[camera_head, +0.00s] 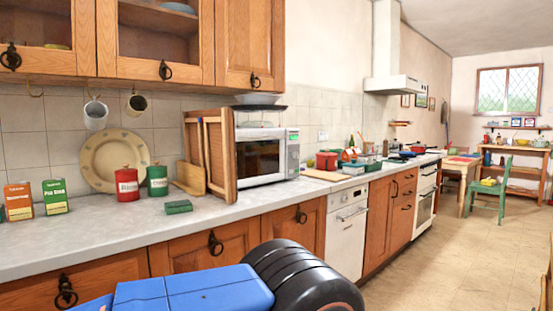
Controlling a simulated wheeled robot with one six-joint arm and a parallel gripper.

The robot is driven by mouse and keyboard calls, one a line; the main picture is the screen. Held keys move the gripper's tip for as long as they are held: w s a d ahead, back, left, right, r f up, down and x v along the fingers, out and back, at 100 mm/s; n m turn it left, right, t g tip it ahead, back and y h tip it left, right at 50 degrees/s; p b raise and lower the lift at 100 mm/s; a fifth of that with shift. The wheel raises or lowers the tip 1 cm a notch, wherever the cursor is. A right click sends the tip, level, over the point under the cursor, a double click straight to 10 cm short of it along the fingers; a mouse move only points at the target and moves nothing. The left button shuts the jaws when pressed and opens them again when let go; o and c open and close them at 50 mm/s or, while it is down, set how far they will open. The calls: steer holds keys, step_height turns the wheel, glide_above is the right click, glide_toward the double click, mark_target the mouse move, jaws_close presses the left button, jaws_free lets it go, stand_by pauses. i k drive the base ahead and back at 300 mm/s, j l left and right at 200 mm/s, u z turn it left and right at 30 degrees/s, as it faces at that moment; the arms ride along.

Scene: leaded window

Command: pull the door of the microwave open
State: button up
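The white microwave (292,136) stands on the counter in the middle of the view. Its front faces right and toward me, with a dark window in the door (258,159) and a control panel at the right. The door looks shut. I cannot clearly make out a handle. Part of my blue and black arm shows along the bottom edge, below and in front of the counter. My gripper is not in view.
A wooden folding rack (222,155) stands just left of the microwave, close to its door side. A green box (178,207), red canister (127,184) and green canister (157,180) stand further left on the counter (90,232). Open floor (440,262) lies at the right.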

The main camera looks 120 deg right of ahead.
mark_target(260, 160)
steer(key=z, duration=3.6)
